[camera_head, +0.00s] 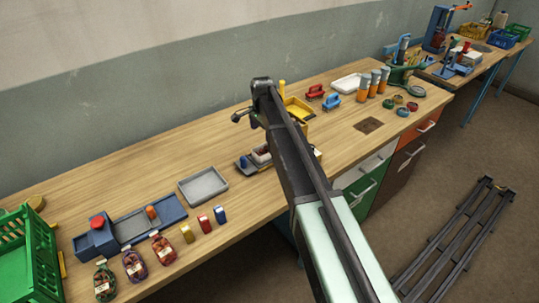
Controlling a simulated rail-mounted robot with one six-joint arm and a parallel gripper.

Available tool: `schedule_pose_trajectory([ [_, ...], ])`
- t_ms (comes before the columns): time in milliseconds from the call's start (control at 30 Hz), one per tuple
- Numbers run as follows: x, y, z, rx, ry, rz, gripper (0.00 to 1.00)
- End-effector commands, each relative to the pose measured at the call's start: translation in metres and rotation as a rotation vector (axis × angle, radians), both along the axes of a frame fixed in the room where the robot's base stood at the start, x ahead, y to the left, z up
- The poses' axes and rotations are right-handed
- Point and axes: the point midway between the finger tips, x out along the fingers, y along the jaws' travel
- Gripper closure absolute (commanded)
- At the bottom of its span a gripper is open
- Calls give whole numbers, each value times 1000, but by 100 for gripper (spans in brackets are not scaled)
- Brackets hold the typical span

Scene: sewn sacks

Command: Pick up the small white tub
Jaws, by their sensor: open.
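A small whitish tub (261,154) with something dark red in it stands near the middle of the wooden workbench (130,180), on or beside a dark grey base. My arm crosses in front and hides part of this spot. A small blue object (245,162) is just left of the tub.
A grey tray (203,186), a blue-grey fixture (130,226) and a green crate (32,252) lie to the left. A yellow bin (297,108), a white tray (347,83) and orange-grey cylinders (374,82) stand behind and right. Bare wood lies at the back left.

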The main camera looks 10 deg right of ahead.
Motion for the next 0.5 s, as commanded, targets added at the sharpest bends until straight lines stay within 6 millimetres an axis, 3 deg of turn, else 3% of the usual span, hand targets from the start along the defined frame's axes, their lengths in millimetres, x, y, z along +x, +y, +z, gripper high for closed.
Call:
schedule_pose_trajectory([
  [33,0,0,-17,0,0,1,6],
  [200,0,0,-52,0,0,2,6],
  [400,-1,0,-53,0,0,3,6],
  [500,-2,1,-69,0,0,3,6],
])
